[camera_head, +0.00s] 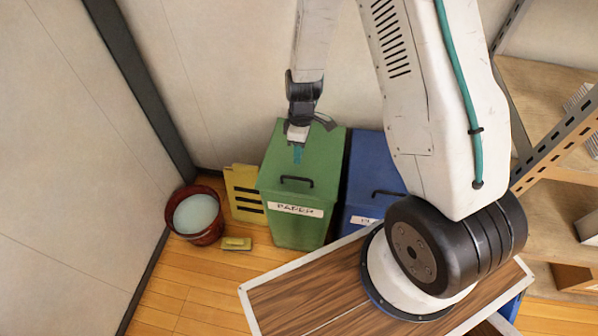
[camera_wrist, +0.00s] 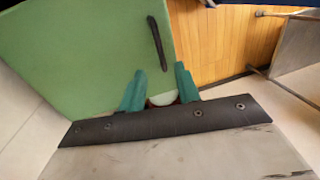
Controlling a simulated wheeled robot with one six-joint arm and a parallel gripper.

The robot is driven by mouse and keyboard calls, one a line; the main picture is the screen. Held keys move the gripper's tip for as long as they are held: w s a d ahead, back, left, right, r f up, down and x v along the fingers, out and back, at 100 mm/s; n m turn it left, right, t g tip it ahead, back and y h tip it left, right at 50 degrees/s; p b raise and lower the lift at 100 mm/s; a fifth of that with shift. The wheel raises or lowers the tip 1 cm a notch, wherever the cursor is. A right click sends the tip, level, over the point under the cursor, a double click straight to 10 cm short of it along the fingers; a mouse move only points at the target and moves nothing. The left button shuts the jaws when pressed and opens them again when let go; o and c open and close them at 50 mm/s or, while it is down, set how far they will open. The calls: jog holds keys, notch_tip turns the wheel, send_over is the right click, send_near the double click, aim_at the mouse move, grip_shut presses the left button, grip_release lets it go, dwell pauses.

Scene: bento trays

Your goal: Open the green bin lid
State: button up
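The green bin (camera_head: 292,228) stands against the back wall, with a paper label on its front. Its lid (camera_head: 325,150) is down, and a dark handle (camera_head: 297,180) sits near its front edge. In the wrist view the green lid (camera_wrist: 85,55) fills the upper left, and the handle (camera_wrist: 156,43) lies just beyond my fingers. My gripper (camera_head: 297,154) is over the lid, behind the handle in the head view. In the wrist view my gripper (camera_wrist: 160,69) has its two teal fingers apart with nothing held. I cannot tell whether the fingers touch the lid.
A blue bin (camera_head: 372,170) stands right beside the green one. A red-brown bucket (camera_head: 207,238) with pale contents, a yellow wet-floor sign (camera_head: 243,193) and a small yellow block (camera_head: 236,244) are at left. Metal shelving (camera_head: 550,150) is on the right. Some wooden floor is clear in front.

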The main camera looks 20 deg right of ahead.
send_over(299, 173)
jog(key=s+a, duration=0.2)
jog(key=s, duration=0.2)
notch_tip(299, 173, down, 9)
jog(key=shift+w+r, duration=0.1)
grip_shut()
